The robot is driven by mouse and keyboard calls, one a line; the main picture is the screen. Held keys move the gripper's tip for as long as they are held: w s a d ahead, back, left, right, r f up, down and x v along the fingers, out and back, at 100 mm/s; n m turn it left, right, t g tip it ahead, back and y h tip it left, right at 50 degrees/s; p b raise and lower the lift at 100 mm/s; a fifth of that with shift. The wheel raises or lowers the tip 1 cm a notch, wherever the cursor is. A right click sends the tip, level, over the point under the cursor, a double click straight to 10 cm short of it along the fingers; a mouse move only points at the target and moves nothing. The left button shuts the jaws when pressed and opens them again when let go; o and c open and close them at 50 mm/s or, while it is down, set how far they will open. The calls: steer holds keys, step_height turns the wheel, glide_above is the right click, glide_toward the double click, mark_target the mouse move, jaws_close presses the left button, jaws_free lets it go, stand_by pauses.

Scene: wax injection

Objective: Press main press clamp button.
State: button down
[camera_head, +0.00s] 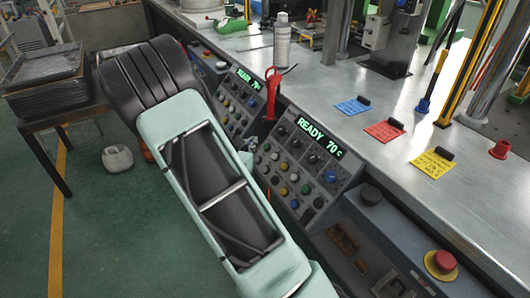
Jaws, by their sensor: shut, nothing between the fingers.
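The nearer control panel (303,160) has a lit display (319,138) reading "READY 70 C". Below it are several small round buttons and knobs, some white, some yellow, blue or dark. A second panel (238,105) with a similar "READY 70" display stands farther back, partly hidden by my arm. I cannot tell which button is the main press clamp button. My pale green arm with a black ribbed joint crosses the left middle of the view, in front of the panels' left side. My gripper is not visible.
A red emergency button (444,262) on a yellow base sits lower right. The metal bench (330,75) holds a spray can (282,42), a red-handled tool (271,95) and blue, red and yellow cards (432,164). A table with dark trays (45,82) stands left. Green floor lies open lower left.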

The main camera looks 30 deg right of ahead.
mark_target(266, 147)
steer(key=shift+d+f+b, duration=0.6)
steer(key=shift+d+f, duration=0.25)
steer(key=shift+d, duration=0.1)
stand_by(0.8)
steer(key=shift+d+f+b, duration=0.25)
steer(key=shift+d+b, duration=0.1)
